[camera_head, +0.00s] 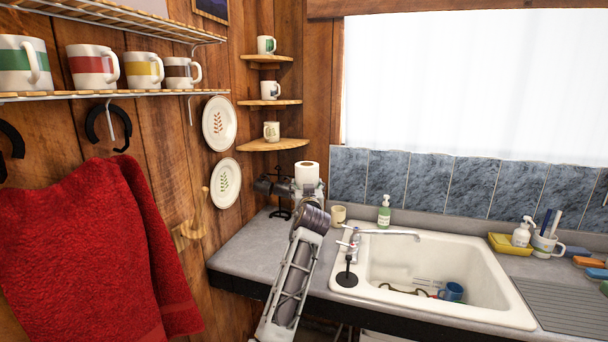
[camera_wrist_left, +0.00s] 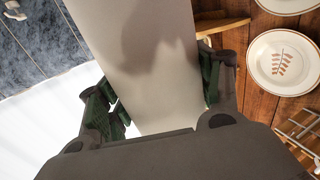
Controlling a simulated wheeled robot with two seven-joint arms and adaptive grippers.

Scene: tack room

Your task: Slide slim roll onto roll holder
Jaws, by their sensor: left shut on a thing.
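The slim white roll (camera_head: 306,175) is held upright above the counter, left of the sink, its round top end and core hole showing. In the left wrist view the roll (camera_wrist_left: 145,55) fills the space between the fingers. My left gripper (camera_head: 305,189) is shut on it; its dark fingers with green pads show on both sides in the left wrist view (camera_wrist_left: 160,95). A black round base with a thin upright rod (camera_head: 347,279) stands at the sink's left rim; it may be the roll holder, but I cannot tell for sure. The roll is apart from it. My right gripper is not in view.
A dark stand with hanging cups (camera_head: 263,185) is just behind and left of my gripper. Corner shelves (camera_head: 272,145) rise behind. The left front counter (camera_head: 245,255) is clear.

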